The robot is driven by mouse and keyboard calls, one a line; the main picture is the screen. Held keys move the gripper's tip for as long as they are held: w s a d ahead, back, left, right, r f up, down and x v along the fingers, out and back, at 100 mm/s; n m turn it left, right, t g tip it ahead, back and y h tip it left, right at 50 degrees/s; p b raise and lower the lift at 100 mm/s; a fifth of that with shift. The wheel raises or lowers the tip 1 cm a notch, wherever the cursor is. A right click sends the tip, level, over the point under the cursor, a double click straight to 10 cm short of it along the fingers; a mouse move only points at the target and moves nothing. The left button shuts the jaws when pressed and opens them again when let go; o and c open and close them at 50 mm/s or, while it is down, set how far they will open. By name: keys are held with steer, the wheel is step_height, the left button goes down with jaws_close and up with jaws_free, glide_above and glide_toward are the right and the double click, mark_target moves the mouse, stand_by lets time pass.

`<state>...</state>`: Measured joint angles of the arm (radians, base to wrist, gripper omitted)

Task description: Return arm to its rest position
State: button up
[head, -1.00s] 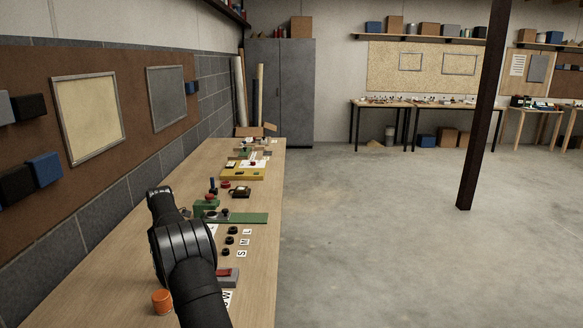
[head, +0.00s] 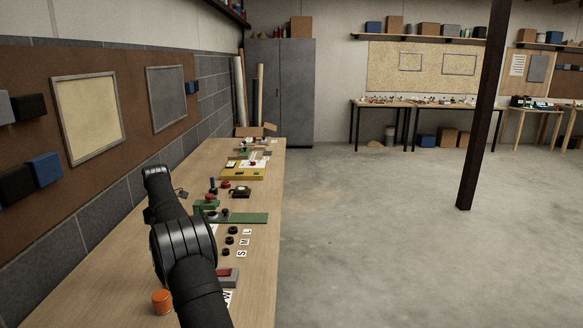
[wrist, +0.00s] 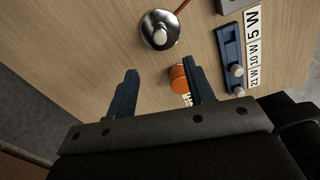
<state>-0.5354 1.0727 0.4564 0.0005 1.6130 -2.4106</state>
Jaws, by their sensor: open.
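My arm (head: 185,245) reaches over the near part of a long wooden workbench (head: 110,285) in the head view. My gripper (wrist: 160,67) shows in the wrist view with its two blue fingers spread apart and nothing held between them. An orange cylinder (wrist: 178,78) lies below, partly hidden by the right finger. In the head view an orange pot (head: 162,301) stands on the bench left of my arm. In the head view my gripper is mostly hidden behind the arm.
A round metal piece with a pale knob (wrist: 160,29) and a blue holder (wrist: 231,58) beside number labels (wrist: 253,50) lie below the gripper. Along the bench are black round pieces (head: 231,240), a green board (head: 248,218) and a yellow tray (head: 243,171).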

step_height(320, 180, down, 12)
steer(key=shift+f, duration=0.1)
step_height(320, 180, up, 3)
steer(key=shift+r, duration=0.65)
